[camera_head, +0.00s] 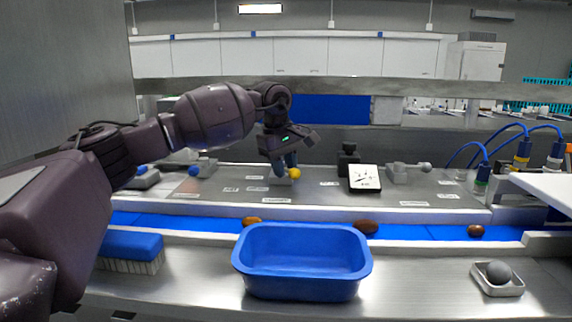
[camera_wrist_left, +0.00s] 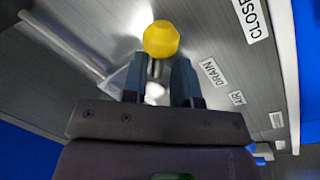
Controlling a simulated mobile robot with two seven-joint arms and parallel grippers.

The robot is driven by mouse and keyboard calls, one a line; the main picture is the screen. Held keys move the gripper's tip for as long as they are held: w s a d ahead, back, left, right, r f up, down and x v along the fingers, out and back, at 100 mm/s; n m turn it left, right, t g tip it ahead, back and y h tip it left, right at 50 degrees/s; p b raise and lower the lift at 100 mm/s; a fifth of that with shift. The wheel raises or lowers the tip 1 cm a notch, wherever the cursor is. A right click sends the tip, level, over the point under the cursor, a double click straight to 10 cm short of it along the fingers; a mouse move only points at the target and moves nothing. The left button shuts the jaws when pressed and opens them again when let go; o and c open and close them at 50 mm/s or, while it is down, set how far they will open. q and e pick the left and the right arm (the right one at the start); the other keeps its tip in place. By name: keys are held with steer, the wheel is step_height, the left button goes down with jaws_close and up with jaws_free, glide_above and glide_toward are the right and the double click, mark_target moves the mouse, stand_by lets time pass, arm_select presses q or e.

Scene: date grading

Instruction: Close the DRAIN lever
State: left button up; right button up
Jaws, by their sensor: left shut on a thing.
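The lever with a yellow knob (camera_head: 294,173) stands on the steel panel behind the conveyor. The yellow knob (camera_wrist_left: 161,39) is large in the left wrist view, with a short metal stem below it. A DRAIN label (camera_wrist_left: 214,72) lies to the right of the lever, and a CLOSE label (camera_wrist_left: 252,18) lies further up. My left gripper (camera_head: 285,164) reaches down to the lever. In the left wrist view its two dark fingers (camera_wrist_left: 158,82) are shut on the lever, one each side of the stem just below the knob. My right gripper is not in view.
A blue-knobbed lever (camera_head: 194,170) and a grey-knobbed lever (camera_head: 427,167) stand left and right. A gauge (camera_head: 364,178) sits between. In front are a blue belt (camera_head: 420,232) carrying dates, a blue tub (camera_head: 302,284), a brush (camera_head: 132,246) and a dish (camera_head: 507,289) with a grey ball.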

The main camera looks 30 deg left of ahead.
arm_select(q)
steer(key=m, duration=0.3)
steer(key=shift+s+a+r+m+h, duration=0.2)
steer(key=shift+a+m+h, duration=0.1)
steer(key=shift+a+m, duration=0.1)
steer(key=shift+s+m, duration=0.1)
steer(key=shift+m, duration=0.8)
steer(key=shift+a+m+g+b, duration=0.2)
steer(key=shift+m+g+b, duration=0.2)
steer(key=shift+m, duration=0.4)
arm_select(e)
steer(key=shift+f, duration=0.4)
arm_select(q)
steer(key=shift+h, duration=0.3)
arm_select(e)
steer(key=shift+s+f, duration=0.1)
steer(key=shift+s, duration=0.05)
arm_select(q)
steer(key=shift+m, duration=0.3)
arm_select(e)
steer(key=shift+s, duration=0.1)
arm_select(q)
steer(key=shift+r, duration=0.1)
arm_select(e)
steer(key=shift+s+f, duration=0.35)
